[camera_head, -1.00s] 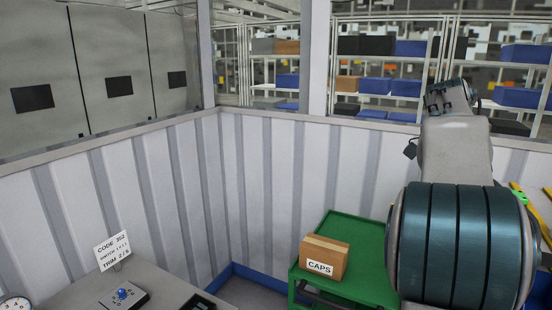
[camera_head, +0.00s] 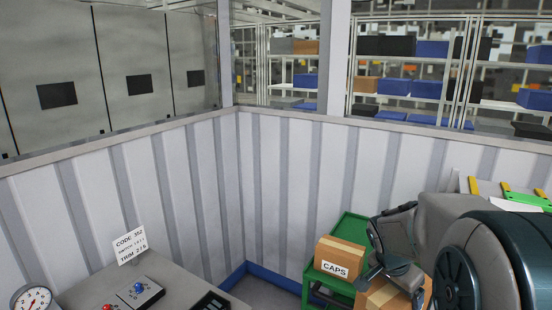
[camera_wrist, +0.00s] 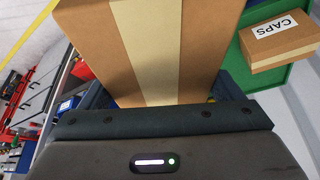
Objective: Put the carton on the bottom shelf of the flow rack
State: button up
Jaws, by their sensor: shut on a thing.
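A plain brown carton (camera_head: 378,297) with a lighter tape band is held in my gripper (camera_head: 388,268), at the lower right of the head view. In the wrist view the held carton (camera_wrist: 150,45) fills the upper middle, between the jaws. My gripper is shut on it; the fingertips are mostly hidden by the carton. The held carton is in front of the green cart (camera_head: 352,228); I cannot tell whether it touches the cart. I cannot tell whether any rack in view is the flow rack.
A carton labelled CAPS (camera_head: 338,257) sits on the green cart, close beside the held carton. A grey desk (camera_head: 185,280) with a gauge (camera_head: 32,299) and a control box is at lower left. White panelled walls (camera_head: 300,180) enclose the corner; shelves with blue bins (camera_head: 412,88) stand beyond the windows.

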jog(key=w+a+f+n+t+y, duration=0.1)
jog(key=a+f+n, duration=0.4)
jog(key=f, duration=0.5)
jog(key=w+a+f+n+t+y, duration=0.1)
jog(key=w+a+f+n+y, duration=0.1)
jog(key=a+f+n, duration=0.4)
notch_tip(320, 180, down, 5)
jog(key=shift+w+a+f+y, duration=0.1)
jog(key=shift+w+a+y, duration=0.1)
jog(key=shift+a+y, duration=0.35)
jog(key=shift+a, duration=0.1)
notch_tip(320, 180, down, 9)
jog(key=b, duration=0.9)
jog(key=shift+a, duration=0.1)
